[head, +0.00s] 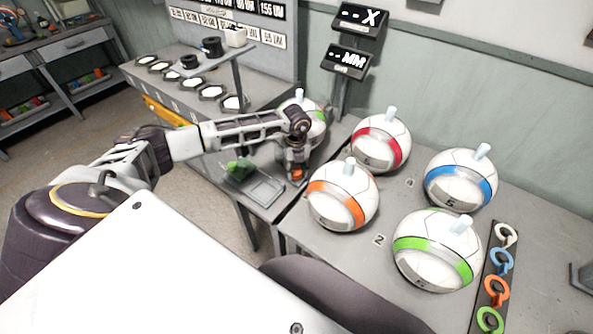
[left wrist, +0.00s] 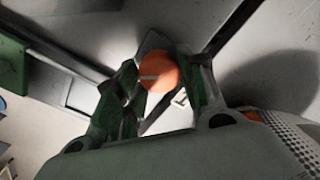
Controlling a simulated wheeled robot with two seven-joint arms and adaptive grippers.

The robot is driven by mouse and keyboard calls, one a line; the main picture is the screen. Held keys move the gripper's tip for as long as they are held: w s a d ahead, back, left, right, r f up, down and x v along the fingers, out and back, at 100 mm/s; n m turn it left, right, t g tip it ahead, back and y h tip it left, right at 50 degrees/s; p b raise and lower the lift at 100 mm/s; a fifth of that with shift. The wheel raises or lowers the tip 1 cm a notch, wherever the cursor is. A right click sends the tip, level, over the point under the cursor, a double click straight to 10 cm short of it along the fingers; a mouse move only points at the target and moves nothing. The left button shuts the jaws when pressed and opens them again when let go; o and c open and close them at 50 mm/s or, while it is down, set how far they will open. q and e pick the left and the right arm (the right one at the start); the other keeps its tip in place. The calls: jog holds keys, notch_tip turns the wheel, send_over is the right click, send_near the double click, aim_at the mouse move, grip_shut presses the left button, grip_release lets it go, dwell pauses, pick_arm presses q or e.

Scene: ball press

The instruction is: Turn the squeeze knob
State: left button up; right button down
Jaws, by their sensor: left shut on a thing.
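An orange round knob (left wrist: 158,76) with a pale slot line across it sits between the fingers in the left wrist view. In the head view it shows as a small orange patch (head: 297,173) under my left gripper (head: 296,166). My left gripper points down at the table and is shut on the orange knob; its fingers (left wrist: 160,97) touch it from both sides. The knob's base is largely hidden by the gripper. My right gripper is not in view.
Several white balls with coloured bands stand close by: orange (head: 343,194), red (head: 380,143), blue (head: 461,180), green (head: 437,250). Another ball (head: 312,113) is partly behind my left arm. A metal tray (head: 262,190) lies left of the gripper. Displays (head: 345,62) stand behind.

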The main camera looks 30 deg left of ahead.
aim_at(296, 171)
pick_arm(q)
jog(key=shift+m, duration=1)
jog(key=shift+m+b, duration=0.35)
jog(key=shift+m, duration=0.15)
jog(key=o, duration=1)
jog(key=shift+r, duration=0.65)
notch_tip(296, 171, up, 11)
jog(key=shift+f, duration=0.15)
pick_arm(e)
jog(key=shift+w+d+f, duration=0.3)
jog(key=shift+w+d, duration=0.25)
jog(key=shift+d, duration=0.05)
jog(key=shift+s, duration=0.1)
